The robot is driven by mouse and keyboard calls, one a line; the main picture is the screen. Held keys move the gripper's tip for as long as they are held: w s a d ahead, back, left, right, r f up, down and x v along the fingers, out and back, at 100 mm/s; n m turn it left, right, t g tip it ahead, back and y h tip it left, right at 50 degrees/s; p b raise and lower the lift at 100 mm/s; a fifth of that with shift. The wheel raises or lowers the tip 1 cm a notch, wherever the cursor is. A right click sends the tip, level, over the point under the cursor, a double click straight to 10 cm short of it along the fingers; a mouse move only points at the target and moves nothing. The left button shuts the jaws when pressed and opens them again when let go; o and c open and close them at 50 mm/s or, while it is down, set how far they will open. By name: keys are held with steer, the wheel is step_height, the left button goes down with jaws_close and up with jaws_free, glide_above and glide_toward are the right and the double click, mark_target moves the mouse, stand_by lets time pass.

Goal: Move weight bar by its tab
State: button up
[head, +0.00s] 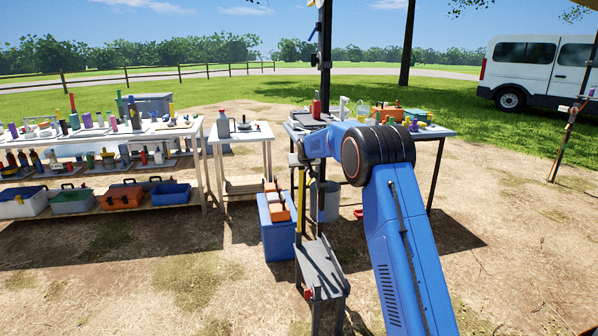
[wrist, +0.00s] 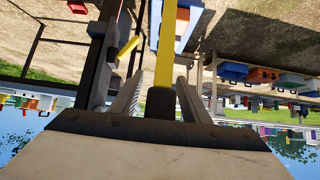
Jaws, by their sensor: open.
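My gripper (wrist: 160,82) is open in the wrist view, with a grey ribbed finger on each side. A long yellow bar (wrist: 165,45) with a dark lower end shows between the fingers; I cannot tell how far beyond them it is, or whether they touch it. A dark grey post (wrist: 98,60) with a small yellow piece (wrist: 128,46) stands left of the fingers. In the head view a slim yellow upright (head: 300,200) rises at the dark grey stand (head: 322,268), below the end of my arm. No weight bar or tab can be clearly told apart.
A blue bin (head: 277,240) with orange items stands left of the grey stand. A cluttered table (head: 440,131) is behind my arm. A small table (head: 255,131) and a long loaded bench (head: 180,131) stand to the left. Open ground lies in front and right.

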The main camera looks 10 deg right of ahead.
steer(key=v, duration=1.7)
steer(key=shift+s, duration=0.1)
steer(key=s+d+r+g, duration=0.1)
steer(key=s+r, duration=0.1)
steer(key=s, duration=1.5)
steer(key=s+d+r+g, duration=0.1)
steer(key=s+r+g, duration=0.1)
steer(key=s, duration=1.5)
steer(key=s+f, duration=0.4)
steer(key=s, duration=0.7)
steer(key=s+f+g, duration=0.1)
steer(key=s+f, duration=0.4)
steer(key=s, duration=0.7)
steer(key=s+f+g, duration=0.1)
steer(key=s+f, duration=0.3)
steer(key=s, duration=0.7)
steer(key=shift+s+f, duration=0.2)
